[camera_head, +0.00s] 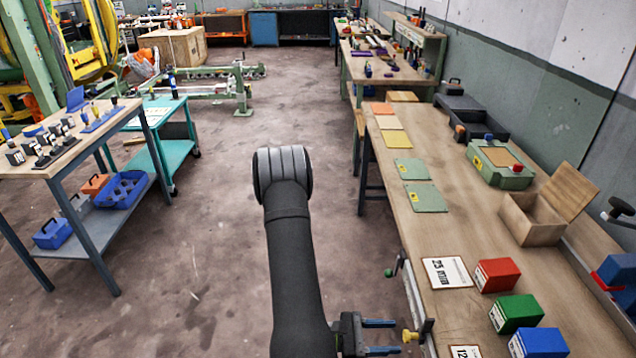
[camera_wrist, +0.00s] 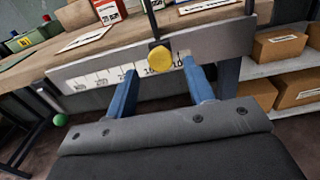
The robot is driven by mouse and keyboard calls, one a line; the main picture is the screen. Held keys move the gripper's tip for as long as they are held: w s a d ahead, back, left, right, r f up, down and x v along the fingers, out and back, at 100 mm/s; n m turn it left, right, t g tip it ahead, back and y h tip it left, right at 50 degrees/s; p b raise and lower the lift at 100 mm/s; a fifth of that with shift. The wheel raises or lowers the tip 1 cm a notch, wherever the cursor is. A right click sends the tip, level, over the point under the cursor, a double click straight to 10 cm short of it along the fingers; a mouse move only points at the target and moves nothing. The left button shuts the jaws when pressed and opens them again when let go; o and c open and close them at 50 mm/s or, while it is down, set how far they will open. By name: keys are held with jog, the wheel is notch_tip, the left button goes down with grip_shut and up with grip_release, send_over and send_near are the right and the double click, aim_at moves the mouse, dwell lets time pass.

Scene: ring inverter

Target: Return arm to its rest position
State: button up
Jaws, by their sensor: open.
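My gripper (camera_head: 380,337) is in the head view at the bottom, just left of the workbench's near left edge. Its two blue fingers are apart with nothing between them. In the wrist view my gripper (camera_wrist: 158,88) points at the bench's front edge, where a metal scale strip (camera_wrist: 95,78) with printed numbers and a yellow knob (camera_wrist: 160,60) show. The knob lies beyond the fingertips, and I cannot tell whether they touch the strip. The knob also shows in the head view (camera_head: 409,336). My dark arm extends up the middle of the head view.
The workbench (camera_head: 465,232) on the right holds a red box (camera_head: 497,275), a green box (camera_head: 516,313), a blue box (camera_head: 538,343) and an open wooden box (camera_head: 535,217). A trolley table (camera_head: 60,160) stands at left. Floor between them is clear.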

aim_at(404, 336)
jog(key=d, duration=0.5)
jog(key=shift+w, duration=0.45)
